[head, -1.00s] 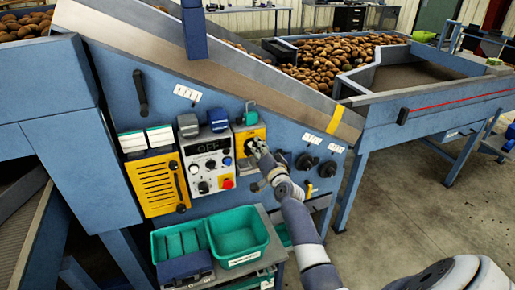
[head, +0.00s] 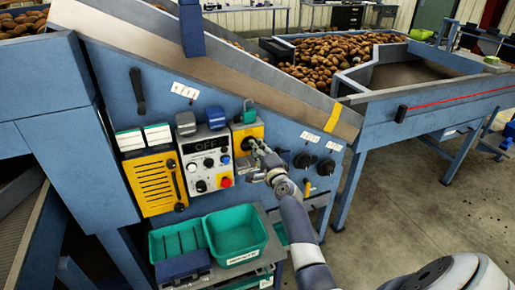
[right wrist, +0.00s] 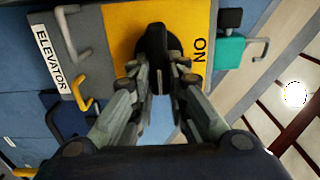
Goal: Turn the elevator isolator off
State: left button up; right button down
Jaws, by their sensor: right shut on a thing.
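The elevator isolator is a black rotary knob (right wrist: 157,42) on a yellow plate (right wrist: 120,30). A white "ELEVATOR" label (right wrist: 48,57) is at the plate's left in the right wrist view, and the word "ON" (right wrist: 200,49) is to the knob's right. The fingers hide part of the knob. It also shows in the head view (head: 250,147). My left gripper is out of view.
A grey control box (head: 207,162) with a display and red button adjoins the isolator on the left. Padlocks hang above, including a teal one (right wrist: 230,48). Black dials (head: 303,160) are to the right. A teal bin (head: 235,237) stands below.

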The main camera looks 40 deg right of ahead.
dwell(0.4)
jog(key=c, duration=1.6)
grip_release()
jog(key=shift+o, duration=0.2)
jog(key=v, duration=1.2)
